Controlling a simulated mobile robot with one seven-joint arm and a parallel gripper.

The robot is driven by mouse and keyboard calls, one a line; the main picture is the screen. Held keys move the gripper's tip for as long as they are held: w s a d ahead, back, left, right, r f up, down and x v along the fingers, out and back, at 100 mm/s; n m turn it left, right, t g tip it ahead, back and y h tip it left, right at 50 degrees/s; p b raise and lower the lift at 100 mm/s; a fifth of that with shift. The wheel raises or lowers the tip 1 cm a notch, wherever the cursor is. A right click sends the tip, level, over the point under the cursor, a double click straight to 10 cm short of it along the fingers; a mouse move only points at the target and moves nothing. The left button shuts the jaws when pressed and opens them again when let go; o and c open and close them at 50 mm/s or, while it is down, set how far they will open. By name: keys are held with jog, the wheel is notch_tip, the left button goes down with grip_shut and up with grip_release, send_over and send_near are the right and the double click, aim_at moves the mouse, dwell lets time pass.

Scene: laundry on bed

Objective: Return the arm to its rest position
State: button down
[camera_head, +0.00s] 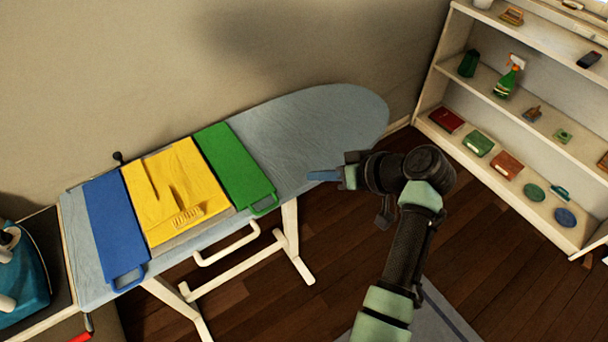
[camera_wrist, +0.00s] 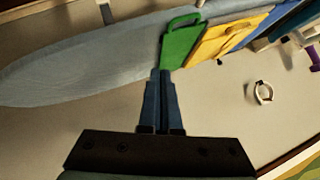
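My arm reaches up from the bottom right in the head view. My gripper (camera_head: 323,176) points left at the front edge of the ironing board's right half, apart from the folding panels. In the wrist view its two blue fingers (camera_wrist: 161,75) lie together, with nothing seen between them. The grey-blue ironing board (camera_head: 325,115) bears a blue panel (camera_head: 115,225), a yellow cloth (camera_head: 168,190) and a green panel (camera_head: 235,165). In the wrist view, the green panel (camera_wrist: 180,45) shows just beyond the fingertips, with the yellow cloth (camera_wrist: 225,40) beside it.
A white shelf unit (camera_head: 490,117) stands at the right with a green spray bottle (camera_head: 508,80), books and small items. A teal iron (camera_head: 22,275) sits at the far left. White board legs (camera_head: 290,240) stand below; wooden floor (camera_head: 335,260) is clear between them and my arm.

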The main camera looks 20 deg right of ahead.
jog(key=shift+s+d+r, duration=0.3)
jog(key=shift+s+r, duration=0.05)
